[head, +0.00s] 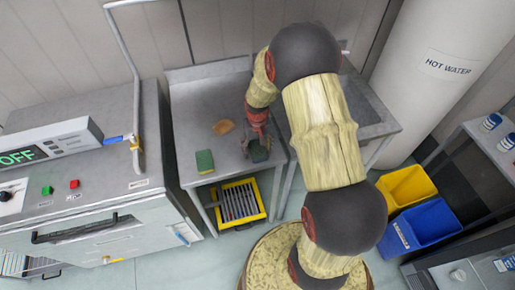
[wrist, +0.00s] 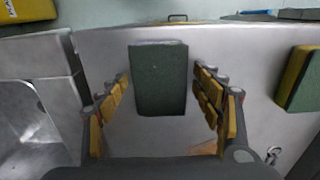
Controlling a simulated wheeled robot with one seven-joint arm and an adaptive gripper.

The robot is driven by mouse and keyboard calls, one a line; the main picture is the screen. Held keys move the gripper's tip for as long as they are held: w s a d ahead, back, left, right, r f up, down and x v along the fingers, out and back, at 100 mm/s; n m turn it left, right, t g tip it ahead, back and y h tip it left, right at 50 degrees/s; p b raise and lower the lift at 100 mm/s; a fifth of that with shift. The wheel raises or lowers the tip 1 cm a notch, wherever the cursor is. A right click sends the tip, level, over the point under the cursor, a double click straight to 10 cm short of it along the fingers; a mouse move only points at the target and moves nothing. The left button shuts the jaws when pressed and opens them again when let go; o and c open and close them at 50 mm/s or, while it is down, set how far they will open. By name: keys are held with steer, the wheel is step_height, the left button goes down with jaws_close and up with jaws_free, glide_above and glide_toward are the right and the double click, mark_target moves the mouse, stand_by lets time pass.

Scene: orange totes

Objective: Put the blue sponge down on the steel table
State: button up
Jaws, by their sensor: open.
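The steel table (head: 185,105) stands in the middle of the head view. My gripper (head: 259,139) is over its front right part, with the fingers open. A sponge with a dark green face (wrist: 158,78) lies between the spread fingers of my gripper (wrist: 163,105) in the wrist view, with gaps to both sides. It also shows partly under my gripper in the head view (head: 260,153) and seems to rest on the table near the front edge. Its other faces are hidden, and I see no clear blue on it.
A green and yellow sponge (head: 204,161) lies on the table to the left; an orange-brown piece (head: 223,127) lies behind it. A sink (wrist: 25,115) is beside my gripper. A yellow crate (head: 240,203) sits below the table. Bare steel lies between the sponges.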

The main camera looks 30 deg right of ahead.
step_height(320, 180, up, 12)
steer(key=p, duration=0.2)
step_height(320, 180, up, 15)
steer(key=n+t, duration=0.1)
steer(key=t, duration=0.1)
glide_above(257, 149)
steer(key=s+a, duration=0.4)
steer(key=a, duration=0.2)
steer(key=s+a+r+t, duration=0.1)
steer(key=s+a+r, duration=0.1)
steer(key=s, duration=0.3)
steer(key=s+a+r+n+t, duration=0.1)
steer(key=s+a+r, duration=0.2)
steer(key=s+r, duration=0.2)
steer(key=s+a+r+n+t, duration=0.1)
steer(key=s+a+r, duration=0.2)
steer(key=s, duration=0.3)
steer(key=shift+r+t, duration=0.25)
steer(key=shift+t, duration=0.05)
step_height(257, 149, down, 6)
steer(key=b, duration=0.6)
steer(key=shift+r, duration=0.2)
steer(key=shift+c, duration=0.6)
